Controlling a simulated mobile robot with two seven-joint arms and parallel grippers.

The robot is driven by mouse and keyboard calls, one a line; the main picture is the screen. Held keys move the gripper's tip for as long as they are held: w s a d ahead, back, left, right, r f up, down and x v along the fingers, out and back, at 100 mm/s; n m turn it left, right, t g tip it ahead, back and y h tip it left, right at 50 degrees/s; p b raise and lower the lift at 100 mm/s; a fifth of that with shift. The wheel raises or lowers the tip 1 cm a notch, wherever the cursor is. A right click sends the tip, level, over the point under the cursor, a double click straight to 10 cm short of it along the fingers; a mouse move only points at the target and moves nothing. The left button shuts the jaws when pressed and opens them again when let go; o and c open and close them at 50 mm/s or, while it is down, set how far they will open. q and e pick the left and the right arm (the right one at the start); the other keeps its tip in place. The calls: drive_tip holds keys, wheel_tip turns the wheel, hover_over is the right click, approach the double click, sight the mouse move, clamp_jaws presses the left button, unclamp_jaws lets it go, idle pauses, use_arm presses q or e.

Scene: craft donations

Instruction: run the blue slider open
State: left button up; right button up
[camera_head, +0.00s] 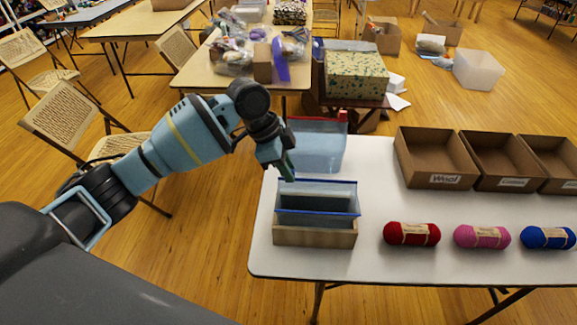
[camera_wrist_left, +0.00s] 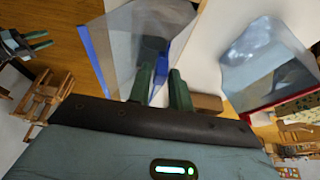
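A clear bag with blue edging (camera_head: 318,213) stands in a pale wooden holder (camera_head: 315,238) on the white table. Two blue edges show, one behind the other. In the left wrist view its blue edge (camera_wrist_left: 97,62) runs left of my fingers. My left gripper (camera_head: 288,172) points down at the bag's back left corner. Its green fingers (camera_wrist_left: 161,84) stand a little apart, with a bit of blue by the gap. I cannot make out the slider itself or any contact. My right gripper (camera_wrist_left: 46,40) shows small at the left wrist view's edge, with its fingers apart.
A clear bag with red edging (camera_head: 318,146) stands just behind; it also shows in the left wrist view (camera_wrist_left: 265,70). Red (camera_head: 411,234), pink (camera_head: 482,236) and blue (camera_head: 547,237) yarn lie to the right. Cardboard trays, one labelled Wool (camera_head: 447,180), stand behind them.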

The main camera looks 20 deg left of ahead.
use_arm(q)
drive_tip(key=shift+o, duration=1.3)
drive_tip(key=shift+r, duration=0.15)
drive_tip(key=v, duration=0.7)
drive_tip(key=shift+a+r, duration=0.25)
drive_tip(key=shift+s+f, duration=0.1)
drive_tip(key=shift+s, duration=0.05)
